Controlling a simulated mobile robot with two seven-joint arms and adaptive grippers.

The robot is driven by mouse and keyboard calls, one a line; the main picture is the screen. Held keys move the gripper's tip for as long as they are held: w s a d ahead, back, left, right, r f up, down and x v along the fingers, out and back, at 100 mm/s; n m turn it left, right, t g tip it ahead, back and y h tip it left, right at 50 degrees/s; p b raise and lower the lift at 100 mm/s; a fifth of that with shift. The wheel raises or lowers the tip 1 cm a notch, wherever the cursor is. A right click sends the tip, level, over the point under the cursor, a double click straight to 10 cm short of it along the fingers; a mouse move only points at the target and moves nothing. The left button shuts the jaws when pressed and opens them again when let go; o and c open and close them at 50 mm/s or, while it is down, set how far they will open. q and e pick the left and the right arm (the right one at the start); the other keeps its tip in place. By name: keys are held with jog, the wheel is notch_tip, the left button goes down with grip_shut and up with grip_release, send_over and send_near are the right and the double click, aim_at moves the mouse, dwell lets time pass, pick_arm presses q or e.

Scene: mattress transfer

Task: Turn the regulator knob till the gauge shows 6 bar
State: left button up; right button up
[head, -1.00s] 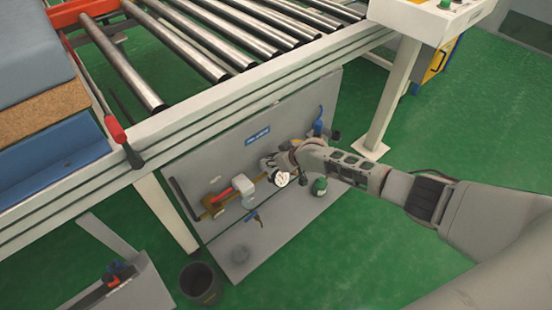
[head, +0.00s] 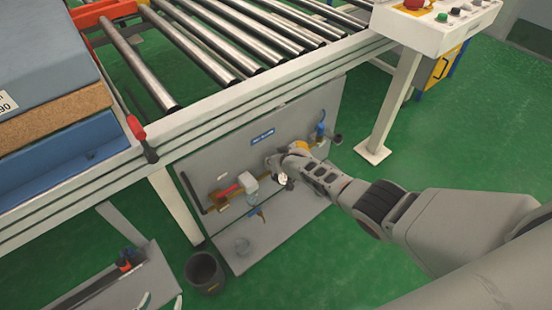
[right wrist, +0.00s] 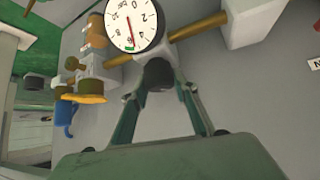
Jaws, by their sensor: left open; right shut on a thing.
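The white gauge (right wrist: 131,25) shows in the right wrist view with a red needle pointing down in the picture; its numbers are too small to read surely. It also shows as a small white disc in the head view (head: 283,178). The dark regulator knob (right wrist: 158,75) is just below the gauge. My right gripper (right wrist: 163,76) is shut on the knob, a finger on each side; the arm partly hides this spot in the head view. My left gripper (head: 161,302) is open and empty at the bottom edge of the head view, apart from the panel.
The grey panel (head: 205,162) with brass piping and a red-handled valve (head: 226,190) stands under the roller conveyor (head: 200,60). A dark bucket (head: 204,271) stands on the floor at its left. A table leg (head: 390,110) stands to the right. Green floor is clear beyond.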

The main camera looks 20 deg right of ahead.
jog(key=shift+f, duration=0.1)
jog(key=o, duration=1.1)
jog(key=shift+s, duration=0.15)
jog(key=shift+v, duration=0.8)
jog(key=v, duration=1)
jog(key=shift+r, duration=0.2)
